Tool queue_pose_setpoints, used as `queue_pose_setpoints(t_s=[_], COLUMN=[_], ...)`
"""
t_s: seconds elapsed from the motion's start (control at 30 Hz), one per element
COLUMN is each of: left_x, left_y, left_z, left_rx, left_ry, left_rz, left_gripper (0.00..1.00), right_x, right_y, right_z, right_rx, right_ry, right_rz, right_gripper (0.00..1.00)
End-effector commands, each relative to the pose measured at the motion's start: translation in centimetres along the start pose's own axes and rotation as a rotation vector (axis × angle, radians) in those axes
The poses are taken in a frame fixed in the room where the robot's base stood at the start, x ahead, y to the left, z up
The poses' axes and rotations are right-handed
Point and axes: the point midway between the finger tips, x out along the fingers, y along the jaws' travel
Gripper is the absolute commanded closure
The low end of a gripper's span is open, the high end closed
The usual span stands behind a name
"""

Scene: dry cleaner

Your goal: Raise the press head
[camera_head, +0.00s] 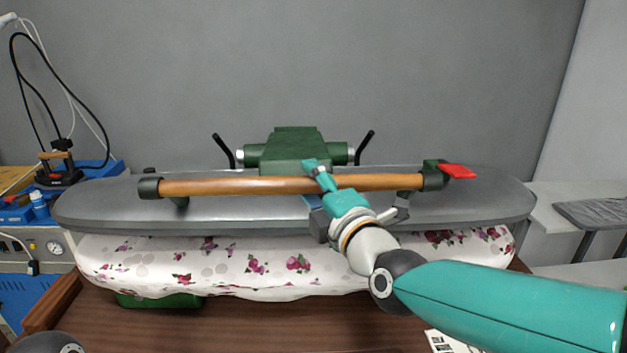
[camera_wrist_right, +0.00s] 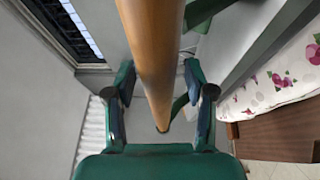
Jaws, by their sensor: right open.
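The press head (camera_head: 100,208) is a long grey metal plate lying level, low over the padded board (camera_head: 190,265) with a floral cover. I see no clear gap between them. A wooden handle bar (camera_head: 240,186) with dark green end mounts runs along the front of the head; it also shows in the right wrist view (camera_wrist_right: 152,45). My right gripper (camera_head: 316,172) is at the middle of the bar. In the wrist view its open fingers (camera_wrist_right: 158,78) stand on either side of the bar, with gaps visible. My left gripper is not in view.
A green housing (camera_head: 295,150) with black levers stands behind the bar. A red tab (camera_head: 457,171) sits at the bar's right end. An iron (camera_head: 58,168) with cables is at the left. A brown wooden table (camera_head: 270,325) lies below; a grey wall is behind.

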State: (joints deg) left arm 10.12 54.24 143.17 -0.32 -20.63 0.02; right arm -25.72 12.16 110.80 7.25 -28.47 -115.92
Motion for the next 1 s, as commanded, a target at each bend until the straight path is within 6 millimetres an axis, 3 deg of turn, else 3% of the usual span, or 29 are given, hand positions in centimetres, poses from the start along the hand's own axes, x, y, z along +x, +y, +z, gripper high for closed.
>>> queue_pose_setpoints(t_s=[0.37, 0.7, 1.0], left_x=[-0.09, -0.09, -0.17], left_y=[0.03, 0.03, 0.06], left_z=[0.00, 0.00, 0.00], left_rx=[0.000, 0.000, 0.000], left_ry=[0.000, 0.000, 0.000], left_rz=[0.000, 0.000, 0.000], left_gripper=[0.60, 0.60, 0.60], right_x=[0.57, 0.56, 0.56], right_y=[-0.04, -0.08, -0.08], right_z=[-0.02, -0.06, 0.06], right_rx=[0.001, 0.001, 0.002], right_ry=[0.000, 0.001, 0.001], right_rz=[0.000, -0.001, -0.004], right_gripper=[0.46, 1.00, 1.00])
